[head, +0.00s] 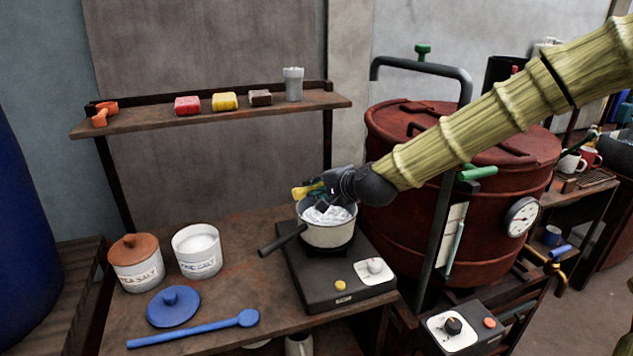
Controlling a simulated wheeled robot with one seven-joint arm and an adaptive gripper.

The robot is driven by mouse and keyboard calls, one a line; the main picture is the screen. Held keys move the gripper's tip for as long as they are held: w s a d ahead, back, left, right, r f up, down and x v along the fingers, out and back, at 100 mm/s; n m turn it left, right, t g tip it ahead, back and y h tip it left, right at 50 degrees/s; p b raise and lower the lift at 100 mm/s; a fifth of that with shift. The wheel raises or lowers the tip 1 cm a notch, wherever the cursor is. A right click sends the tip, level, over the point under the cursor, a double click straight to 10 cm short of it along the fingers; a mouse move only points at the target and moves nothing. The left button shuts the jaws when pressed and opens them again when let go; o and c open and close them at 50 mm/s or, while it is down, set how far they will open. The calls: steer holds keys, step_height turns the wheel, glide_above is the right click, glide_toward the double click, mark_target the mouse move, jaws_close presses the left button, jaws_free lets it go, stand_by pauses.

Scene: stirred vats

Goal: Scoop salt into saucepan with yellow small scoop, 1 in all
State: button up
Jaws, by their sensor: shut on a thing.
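My gripper (325,197) is shut on the yellow small scoop (304,190), over the far rim of the saucepan (331,236). Only a yellow part of the scoop shows; my gripper hides the rest, so I cannot tell whether the scoop holds salt. The pale saucepan, with a dark handle pointing left, stands on a black hot plate (318,286). White stuff shows inside the pan. An open white jar (198,262), its label ending in "SALT", holds white salt. Left of it stands a second salt jar (137,274) with a brown lid on.
A blue lid (173,307) and a long blue spoon (196,329) lie at the table's front. A shelf (150,122) behind carries colored blocks and a grey shaker (293,84). A large red vat (440,225) stands close right of the pan.

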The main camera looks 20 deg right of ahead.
steer(key=shift+w+r+g+h+p, duration=0.1)
steer(key=shift+r+g+h+p, duration=0.5)
steer(key=shift+p, duration=2)
steer(key=shift+f+g+p, duration=0.15)
steer(key=shift+g+p, duration=0.95)
steer(key=shift+p, duration=1.5)
steer(key=g+p, duration=0.1)
steer(key=p, duration=0.1)
steer(key=g+h+p, duration=0.1)
steer(key=p, duration=0.5)
steer(key=shift+w+a+r+n+g, duration=0.2)
steer(key=shift+w+n+g, duration=0.1)
steer(key=shift+g, duration=0.1)
steer(key=shift+s+h+p, duration=0.1)
steer(key=shift+h+p, duration=0.2)
steer(key=shift+p, duration=0.2)
steer(key=shift+g+p, duration=0.7)
steer(key=shift+p, duration=0.45)
steer(key=g+p, duration=0.1)
steer(key=p, duration=0.1)
steer(key=h+p, duration=0.1)
steer(key=p, duration=0.2)
steer(key=shift+w+a+g, duration=0.1)
steer(key=shift+w+g, duration=0.15)
steer(key=shift+g, duration=0.15)
